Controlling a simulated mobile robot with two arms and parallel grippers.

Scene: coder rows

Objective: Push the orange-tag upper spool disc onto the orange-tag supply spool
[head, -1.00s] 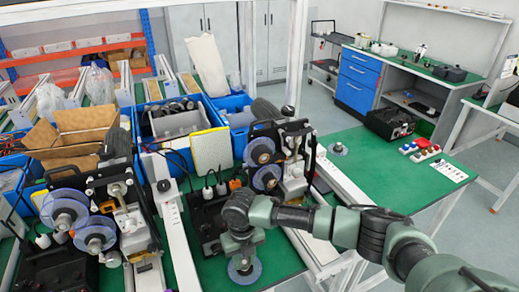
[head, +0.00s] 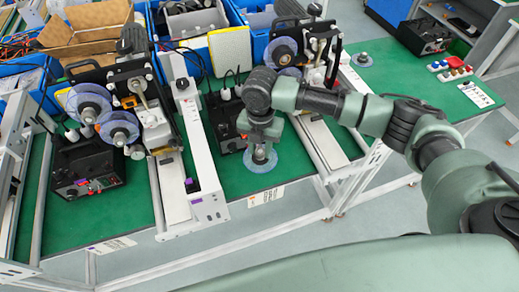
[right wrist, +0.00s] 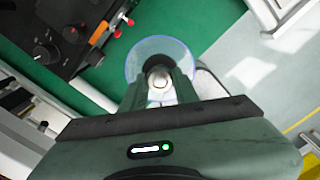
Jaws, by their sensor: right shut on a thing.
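My right gripper (head: 261,147) points down and is shut on the hub of a clear, blue-rimmed spool disc (head: 249,164), low over the green table near its front edge. In the right wrist view the disc (right wrist: 178,47) lies flat below the fingers (right wrist: 160,88), its pale hub between them. I cannot tell whether it touches the table. Behind my forearm stands the right machine, with an upper spool (head: 284,46) and a lower spool partly hidden by my arm. A tag with an orange patch (head: 266,195) is on the table edge below. My left gripper is not in view.
A second machine with two clear spools (head: 90,101) stands left, beside purple tags. A white rail (head: 205,165) divides the stations. Another disc (head: 362,59) lies on the table at back right.

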